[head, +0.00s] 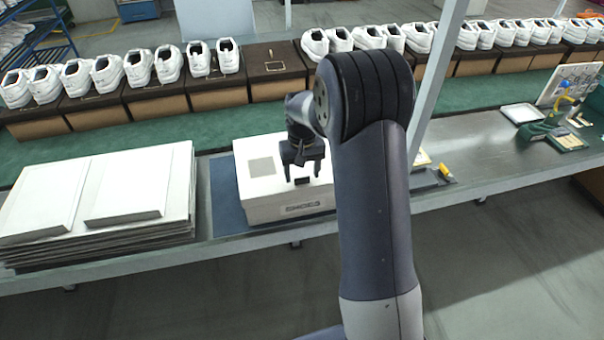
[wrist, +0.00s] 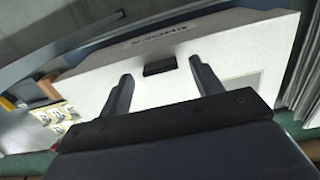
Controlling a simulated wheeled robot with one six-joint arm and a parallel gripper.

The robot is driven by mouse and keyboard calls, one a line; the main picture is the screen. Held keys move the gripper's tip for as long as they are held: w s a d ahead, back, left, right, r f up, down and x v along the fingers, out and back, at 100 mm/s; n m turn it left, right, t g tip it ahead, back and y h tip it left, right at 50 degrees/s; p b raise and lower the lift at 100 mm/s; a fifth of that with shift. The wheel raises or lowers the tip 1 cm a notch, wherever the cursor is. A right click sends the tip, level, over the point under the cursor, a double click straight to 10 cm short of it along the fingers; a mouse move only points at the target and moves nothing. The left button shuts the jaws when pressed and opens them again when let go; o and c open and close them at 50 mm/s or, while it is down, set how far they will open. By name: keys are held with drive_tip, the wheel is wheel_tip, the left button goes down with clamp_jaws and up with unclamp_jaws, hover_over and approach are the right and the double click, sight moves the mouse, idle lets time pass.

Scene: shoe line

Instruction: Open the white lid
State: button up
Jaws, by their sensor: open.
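The white shoe box with its white lid (head: 262,187) sits on the metal bench, on a dark blue mat (head: 226,200). The lid looks shut. Its top carries a grey square and a small black tab near the front edge; the front face has dark lettering. My gripper (head: 302,175) is above the front part of the lid, pointing down. In the wrist view, my gripper (wrist: 157,82) is open and empty, with the black tab (wrist: 160,66) between and just beyond the fingertips. The white lid (wrist: 235,60) fills much of that view. I cannot tell whether the fingers touch it.
Stacked white flat cartons (head: 120,200) lie to the left of the box. A yellow-handled tool (head: 446,172) lies to the right. White sneakers (head: 138,68) stand on brown boxes along the green conveyor (head: 100,147) behind.

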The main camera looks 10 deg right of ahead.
drive_tip(key=shift+f, duration=0.9)
drive_tip(key=shift+c, duration=0.2)
clamp_jaws()
drive_tip(key=shift+r, duration=0.1)
